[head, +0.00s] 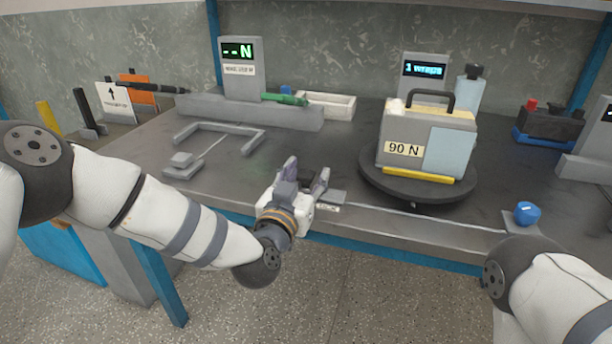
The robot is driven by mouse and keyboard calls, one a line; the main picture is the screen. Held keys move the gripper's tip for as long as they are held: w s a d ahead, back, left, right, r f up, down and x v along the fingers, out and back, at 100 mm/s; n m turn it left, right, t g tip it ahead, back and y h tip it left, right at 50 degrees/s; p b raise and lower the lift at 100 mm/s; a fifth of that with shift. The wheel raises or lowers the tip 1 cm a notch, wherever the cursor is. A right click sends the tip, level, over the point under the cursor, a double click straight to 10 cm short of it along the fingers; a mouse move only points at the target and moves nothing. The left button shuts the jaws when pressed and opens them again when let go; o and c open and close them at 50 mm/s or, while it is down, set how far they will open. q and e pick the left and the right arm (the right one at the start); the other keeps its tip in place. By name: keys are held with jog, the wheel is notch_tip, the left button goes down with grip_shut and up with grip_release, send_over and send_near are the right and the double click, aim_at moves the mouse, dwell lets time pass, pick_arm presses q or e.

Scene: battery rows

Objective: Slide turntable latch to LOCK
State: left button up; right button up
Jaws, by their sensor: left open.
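The turntable (376,184) is a dark round disc near the bench's front edge, right of centre. A grey boxy unit (427,135) marked "90 N", with a black handle and a yellow strip, stands on it. A small grey piece (333,196) that looks like the latch sits at the front edge, left of the turntable. A small pale label is below it, too small to read. My left gripper (306,172) is open just left of this piece, partly covering that area; I cannot tell whether it touches. My right arm shows at lower right, its gripper out of view.
A grey U-shaped frame (218,128) and a small block (181,161) lie to the left. A display post (241,70), green-handled tool (284,99) and white tray (330,103) are behind. A blue knob (526,213) sits at the right front edge. The bench centre is clear.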

aim_at(332, 195)
pick_arm(q)
grip_shut()
jog(key=d, duration=0.2)
jog(key=s+d, duration=0.1)
jog(key=d, duration=0.1)
jog(key=shift+s+d+r+p, duration=0.15)
jog(key=shift+s+p, duration=0.05)
jog(key=shift+p, duration=0.2)
jog(key=shift+s+d, duration=0.15)
jog(key=shift+d, duration=0.2)
pick_arm(e)
jog(key=shift+w+r, duration=0.4)
jog(key=shift+r, duration=0.05)
pick_arm(q)
grip_release()
jog(key=shift+d, duration=0.15)
jog(key=v, duration=1.2)
